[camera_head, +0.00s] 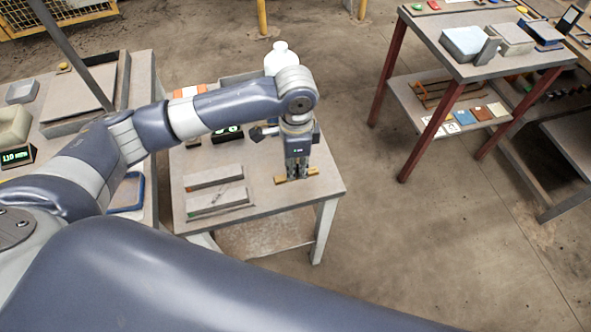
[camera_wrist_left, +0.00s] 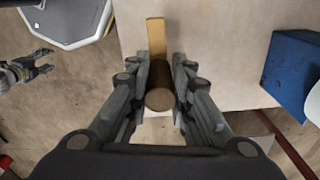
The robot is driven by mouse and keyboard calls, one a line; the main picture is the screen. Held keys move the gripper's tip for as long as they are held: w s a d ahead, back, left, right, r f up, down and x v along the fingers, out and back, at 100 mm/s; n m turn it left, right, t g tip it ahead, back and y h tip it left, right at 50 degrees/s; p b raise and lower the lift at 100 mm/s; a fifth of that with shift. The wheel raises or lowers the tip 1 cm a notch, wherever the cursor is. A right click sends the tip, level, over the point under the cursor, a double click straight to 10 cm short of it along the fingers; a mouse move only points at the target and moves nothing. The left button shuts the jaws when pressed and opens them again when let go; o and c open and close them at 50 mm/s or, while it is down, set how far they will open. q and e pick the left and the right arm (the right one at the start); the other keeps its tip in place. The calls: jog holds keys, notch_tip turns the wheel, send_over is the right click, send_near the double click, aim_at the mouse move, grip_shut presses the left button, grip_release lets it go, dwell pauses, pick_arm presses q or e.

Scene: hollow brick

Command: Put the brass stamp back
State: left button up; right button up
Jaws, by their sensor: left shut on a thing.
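The brass stamp shows as a yellow-brown bar (camera_head: 282,180) low over the right part of the middle table. In the left wrist view it has a brass bar (camera_wrist_left: 157,38) and a round brown handle (camera_wrist_left: 159,98). My left gripper (camera_head: 297,178) points down and is shut on the handle, with a finger on each side. My right gripper (camera_wrist_left: 42,62) shows small at the left of the wrist view, empty, fingers apart.
The middle table (camera_head: 262,165) also bears two long grey pieces (camera_head: 213,178), a black box with green digits (camera_head: 227,133) and a white bottle (camera_head: 281,58) at the back. A red-legged table (camera_head: 460,70) stands to the right, across bare floor. A blue object (camera_wrist_left: 292,72) shows in the wrist view.

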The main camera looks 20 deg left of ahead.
pick_arm(q)
jog(key=shift+f, duration=1.6)
jog(key=shift+s+f+p, duration=0.1)
jog(key=shift+p, duration=0.2)
jog(key=o, duration=0.7)
jog(key=shift+o, duration=0.7)
notch_tip(320, 180, up, 12)
jog(key=shift+f+b, duration=0.15)
jog(key=shift+b, duration=0.45)
jog(key=shift+r, duration=0.3)
